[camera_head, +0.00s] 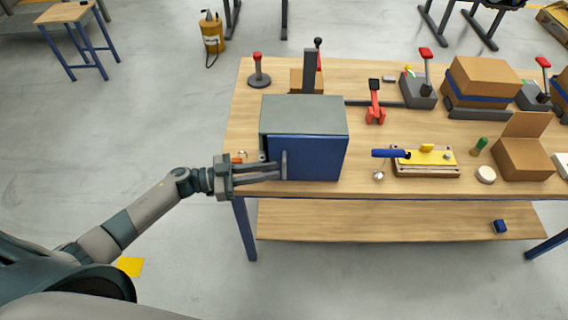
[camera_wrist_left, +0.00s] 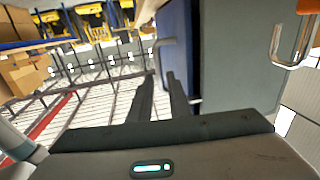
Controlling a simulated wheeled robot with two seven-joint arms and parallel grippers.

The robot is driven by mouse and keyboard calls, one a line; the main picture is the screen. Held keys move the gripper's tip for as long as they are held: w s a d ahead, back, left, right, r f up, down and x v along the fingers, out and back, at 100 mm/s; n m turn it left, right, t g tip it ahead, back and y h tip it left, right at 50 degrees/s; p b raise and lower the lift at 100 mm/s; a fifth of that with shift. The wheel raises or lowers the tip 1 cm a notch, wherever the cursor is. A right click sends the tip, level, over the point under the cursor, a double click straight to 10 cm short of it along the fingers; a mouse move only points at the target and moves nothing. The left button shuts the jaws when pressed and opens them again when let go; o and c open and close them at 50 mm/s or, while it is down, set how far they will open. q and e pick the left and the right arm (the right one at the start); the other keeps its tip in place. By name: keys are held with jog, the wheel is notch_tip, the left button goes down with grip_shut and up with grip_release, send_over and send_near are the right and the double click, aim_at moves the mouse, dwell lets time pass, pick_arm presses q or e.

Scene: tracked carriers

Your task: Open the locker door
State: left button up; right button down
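The locker is a box with a grey top and a blue front door (camera_head: 312,158), standing at the front left of the table. The door is shut. A grey vertical bar handle (camera_head: 284,166) is at the door's left edge. My left gripper (camera_head: 279,170) comes from the left with its fingertips at the handle. In the left wrist view its two dark fingers (camera_wrist_left: 160,76) show a gap between them, with the blue door (camera_wrist_left: 178,50) and the handle (camera_wrist_left: 166,42) just beyond the tips. Contact with the handle is unclear. My right gripper is not in view.
The wooden table (camera_head: 365,188) also carries a yellow fixture with a blue handle (camera_head: 390,153), an open cardboard box (camera_head: 526,158) and red-handled levers (camera_head: 375,104). A lower shelf (camera_head: 380,222) is below.

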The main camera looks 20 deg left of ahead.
aim_at(284, 176)
pick_arm(q)
jog(key=shift+p+x, duration=0.6)
jog(key=shift+x, duration=1.8)
grip_shut()
